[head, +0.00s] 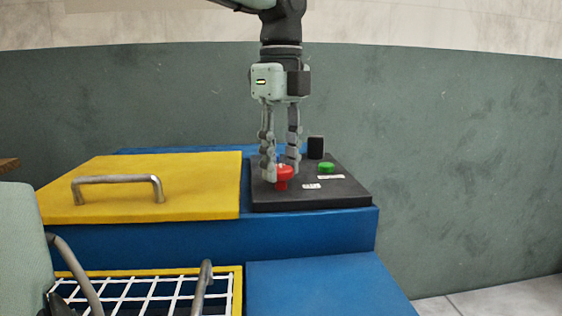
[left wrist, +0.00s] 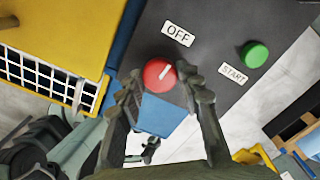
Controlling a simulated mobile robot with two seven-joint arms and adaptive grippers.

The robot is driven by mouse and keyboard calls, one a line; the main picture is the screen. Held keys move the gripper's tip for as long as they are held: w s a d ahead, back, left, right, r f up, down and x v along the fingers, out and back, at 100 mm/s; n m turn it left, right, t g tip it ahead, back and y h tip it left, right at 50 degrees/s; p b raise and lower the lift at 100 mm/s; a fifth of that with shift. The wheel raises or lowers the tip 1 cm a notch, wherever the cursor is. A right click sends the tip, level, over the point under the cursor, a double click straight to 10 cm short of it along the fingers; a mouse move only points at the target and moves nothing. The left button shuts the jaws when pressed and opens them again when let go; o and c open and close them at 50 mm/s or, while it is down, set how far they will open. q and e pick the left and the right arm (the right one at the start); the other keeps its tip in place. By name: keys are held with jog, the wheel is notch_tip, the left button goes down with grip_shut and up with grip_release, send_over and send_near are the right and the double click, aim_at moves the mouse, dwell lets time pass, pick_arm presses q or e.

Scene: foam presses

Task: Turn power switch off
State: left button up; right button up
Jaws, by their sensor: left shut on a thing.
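The red power switch (head: 284,174) is a round knob on the black control panel (head: 325,193) on top of the blue press. It also shows in the left wrist view (left wrist: 158,74), with a white mark pointing up and right, near a white OFF label (left wrist: 178,34). My left gripper (head: 280,172) comes down from above, its two fingers around the red switch and shut on it. In the left wrist view the fingertips (left wrist: 160,80) sit on either side of the knob. My right gripper is not in view.
A green button (head: 327,168) with a START label (left wrist: 232,74) and a black block (head: 316,147) are close by on the panel. A yellow lid (head: 150,190) with a metal handle (head: 117,180) lies to the left. A white grid (head: 140,292) is in front, below.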

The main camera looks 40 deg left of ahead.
aim_at(281, 168)
pick_arm(q)
jog(key=shift+r+n, duration=0.1)
jog(key=shift+n, duration=0.4)
jog(key=o, duration=1.2)
jog(key=shift+c, duration=0.2)
notch_tip(281, 168, up, 12)
dwell(0.3)
